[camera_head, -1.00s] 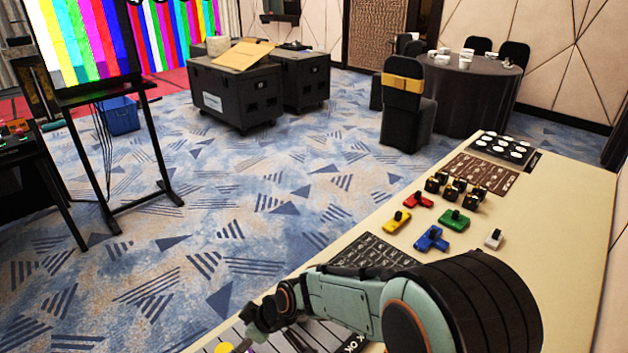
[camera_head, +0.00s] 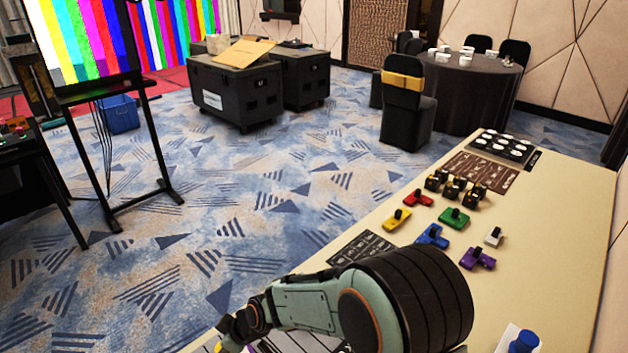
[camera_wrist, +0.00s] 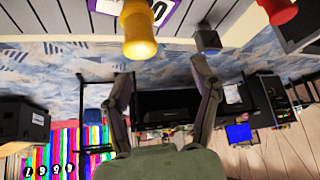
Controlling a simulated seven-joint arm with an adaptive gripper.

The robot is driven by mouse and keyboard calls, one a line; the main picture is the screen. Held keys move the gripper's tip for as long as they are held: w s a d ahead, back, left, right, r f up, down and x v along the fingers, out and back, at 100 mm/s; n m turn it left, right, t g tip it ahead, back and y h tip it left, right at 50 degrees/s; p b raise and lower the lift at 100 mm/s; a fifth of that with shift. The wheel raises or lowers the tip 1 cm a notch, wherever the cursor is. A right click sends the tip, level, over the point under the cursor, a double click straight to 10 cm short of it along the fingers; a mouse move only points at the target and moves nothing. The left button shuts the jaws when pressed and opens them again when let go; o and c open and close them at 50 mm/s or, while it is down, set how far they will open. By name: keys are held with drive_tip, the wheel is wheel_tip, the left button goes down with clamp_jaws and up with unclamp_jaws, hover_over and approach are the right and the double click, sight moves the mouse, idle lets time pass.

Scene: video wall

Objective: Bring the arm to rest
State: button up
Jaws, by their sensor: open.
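My gripper (camera_wrist: 162,70) is open and empty in the wrist view, its two fingers spread apart with floor and distant furniture showing between them. In the head view my arm reaches over the near part of the long cream table (camera_head: 568,215). The gripper end is low at the table's left edge there, and its fingers are not clear. In the wrist view a yellow knob (camera_wrist: 138,32) is beyond the fingers, apart from them. A red knob (camera_wrist: 279,10) is at the top right of that view.
Several coloured blocks, including a purple one (camera_head: 478,258) and a green one (camera_head: 454,218), lie on the table right of my arm. A blue knob (camera_head: 525,341) on a white base is at the near right. Patterned floor (camera_head: 270,215) left of the table is open.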

drive_tip(key=s+d+r, duration=0.6)
drive_tip(key=s+d, duration=0.1)
drive_tip(key=s, duration=0.1)
drive_tip(key=w+d+f+m+t+h, duration=0.1)
drive_tip(key=w+d+m, duration=0.3)
drive_tip(key=w, duration=0.6)
drive_tip(key=w+d+f+m+t+h, duration=0.2)
drive_tip(key=w+d+f+m+h, duration=0.2)
drive_tip(key=w+m, duration=0.3)
drive_tip(key=w+d+f+m+t+h, duration=0.1)
drive_tip(key=w+d+m, duration=0.4)
drive_tip(key=w, duration=0.8)
drive_tip(key=shift+d+f+m+h, duration=0.3)
drive_tip(key=shift+d+f+h, duration=0.35)
drive_tip(key=shift+h, duration=0.05)
